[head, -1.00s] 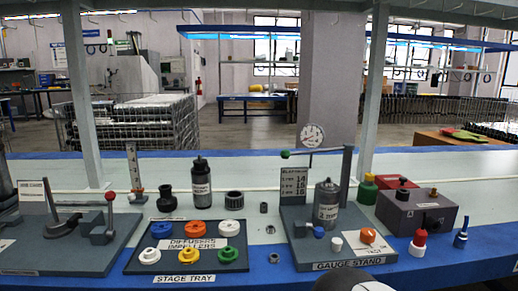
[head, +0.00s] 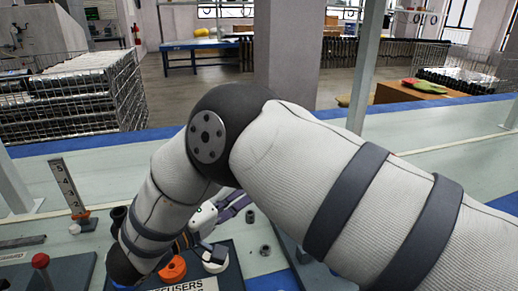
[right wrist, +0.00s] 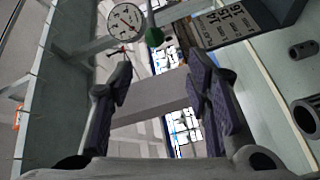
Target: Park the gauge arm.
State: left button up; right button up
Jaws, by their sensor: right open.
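The gauge arm's green ball knob (right wrist: 154,37) shows in the right wrist view, with the round dial gauge (right wrist: 126,20) beside it at upper left. My right gripper (right wrist: 160,72) is open and empty; the knob appears beyond and between its fingertips, apart from both. In the head view my right gripper (head: 232,207) is partly hidden behind my own right forearm, above the stage tray (head: 232,272). The gauge stand and gauge arm are hidden behind my right arm there. My left gripper is not in view.
An orange ring (head: 173,268) and a white ring (head: 215,257) sit on the tray. Small grey rings (head: 265,250) stand right of it. A red-knobbed lever (head: 40,260) and a numbered post (head: 67,185) are at left. A lettered sign (right wrist: 225,22) stands near the gauge.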

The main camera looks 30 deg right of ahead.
jog(key=x, duration=0.7)
jog(key=s+p+x, duration=0.1)
jog(key=x, duration=0.3)
jog(key=shift+d+r, duration=0.15)
jog(key=shift+d, duration=0.35)
jog(key=shift+w, duration=0.1)
grip_shut()
